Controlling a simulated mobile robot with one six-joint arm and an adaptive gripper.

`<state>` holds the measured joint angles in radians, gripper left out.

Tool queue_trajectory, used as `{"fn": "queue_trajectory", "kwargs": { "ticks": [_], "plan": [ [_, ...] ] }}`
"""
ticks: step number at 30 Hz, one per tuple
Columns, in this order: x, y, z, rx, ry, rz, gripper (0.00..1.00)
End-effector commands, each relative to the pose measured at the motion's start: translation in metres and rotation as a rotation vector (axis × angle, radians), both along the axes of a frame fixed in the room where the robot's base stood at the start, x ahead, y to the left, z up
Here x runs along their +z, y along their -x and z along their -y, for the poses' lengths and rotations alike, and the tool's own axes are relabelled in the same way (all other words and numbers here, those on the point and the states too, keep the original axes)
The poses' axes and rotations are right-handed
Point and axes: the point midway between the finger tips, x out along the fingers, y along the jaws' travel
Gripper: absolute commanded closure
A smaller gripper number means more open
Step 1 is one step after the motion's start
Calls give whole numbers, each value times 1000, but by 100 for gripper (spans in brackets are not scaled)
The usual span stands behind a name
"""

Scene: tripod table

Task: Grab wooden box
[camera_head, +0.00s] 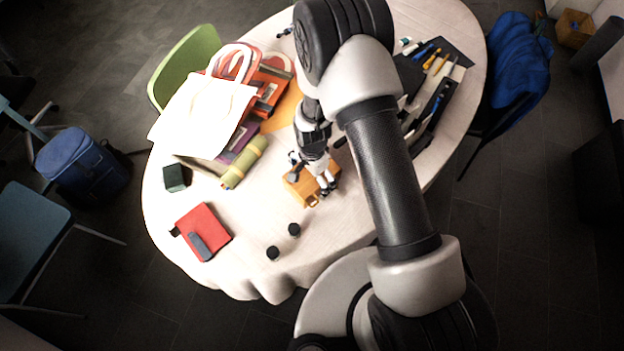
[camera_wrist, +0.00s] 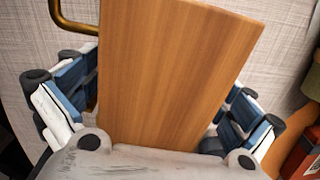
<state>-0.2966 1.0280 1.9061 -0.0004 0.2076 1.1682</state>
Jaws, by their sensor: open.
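The wooden box (camera_head: 298,192) is orange-brown and sits on the round table under my gripper, which hides part of it. In the wrist view the wooden box (camera_wrist: 175,70) fills the middle as a smooth wood-grained face. A brass-coloured handle (camera_wrist: 72,24) shows at its left side. My gripper (camera_head: 326,187) points down at the box. In the wrist view my gripper (camera_wrist: 155,112) is open, with one finger on each side of the box. A gap shows beside the left finger; I cannot tell whether the right finger touches the box.
The table (camera_head: 250,215) has a pale cloth. A green roll (camera_head: 245,162) and a stack of books and bags lie left of the box. A black tray of tools (camera_head: 432,85) is at right.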

Motion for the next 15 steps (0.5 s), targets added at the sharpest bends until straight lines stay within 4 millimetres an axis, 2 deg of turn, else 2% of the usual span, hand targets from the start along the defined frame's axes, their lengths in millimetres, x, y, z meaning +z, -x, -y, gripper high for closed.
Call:
{"fn": "queue_trajectory", "kwargs": {
  "ticks": [2,15],
  "plan": [
    [0,0,0,0,0,0,0],
    [1,0,0,0,0,0,29]
  ]
}}
